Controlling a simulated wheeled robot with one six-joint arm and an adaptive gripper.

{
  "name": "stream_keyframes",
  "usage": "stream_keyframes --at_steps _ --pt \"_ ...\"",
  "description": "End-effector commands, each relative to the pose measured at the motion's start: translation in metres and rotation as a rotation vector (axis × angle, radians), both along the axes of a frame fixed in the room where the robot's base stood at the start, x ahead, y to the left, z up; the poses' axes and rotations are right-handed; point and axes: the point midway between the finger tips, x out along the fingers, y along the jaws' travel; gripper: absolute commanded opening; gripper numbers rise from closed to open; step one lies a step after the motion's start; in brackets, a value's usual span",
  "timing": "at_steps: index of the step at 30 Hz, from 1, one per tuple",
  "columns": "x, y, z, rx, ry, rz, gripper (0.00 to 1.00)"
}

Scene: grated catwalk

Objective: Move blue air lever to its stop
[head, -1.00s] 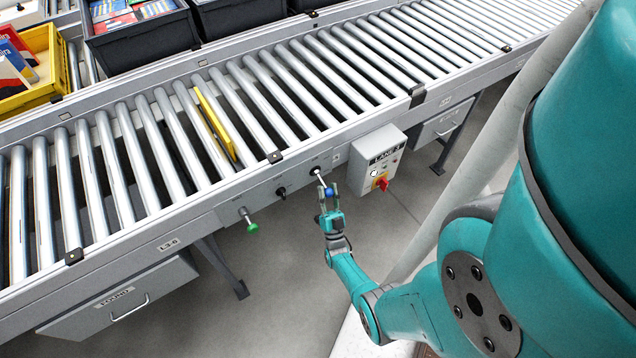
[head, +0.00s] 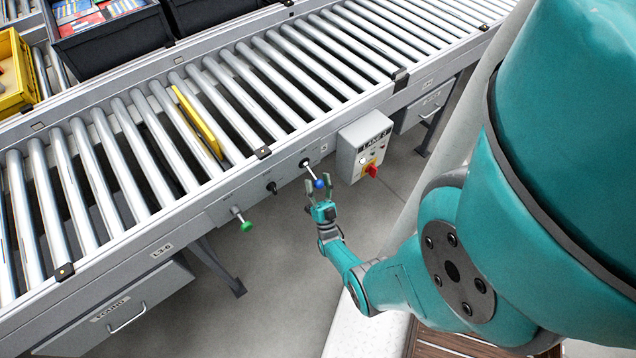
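The blue air lever is a thin metal rod with a blue ball knob (head: 319,184). It sticks out from a dark socket in the conveyor's grey side rail and slants down and to the right in the head view. My gripper (head: 319,181) is below the knob, pointing up at it. Its two fingers are spread, one on each side of the knob, with visible gaps. Whether either finger touches the knob is too small to tell.
Left of the lever on the rail are a black knob (head: 271,187) and a green-tipped lever (head: 246,226). Right of it hangs a grey control box (head: 362,146) with a red switch (head: 371,170). A yellow piece (head: 197,121) sits among the rollers. Open floor lies below.

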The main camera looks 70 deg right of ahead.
Motion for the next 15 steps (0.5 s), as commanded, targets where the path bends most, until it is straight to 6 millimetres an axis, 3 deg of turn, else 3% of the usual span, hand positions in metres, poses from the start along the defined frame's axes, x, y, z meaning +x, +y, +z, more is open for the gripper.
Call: stream_keyframes --at_steps 15 --pt "-0.005 0.007 -0.012 0.001 0.002 0.001 0.59"
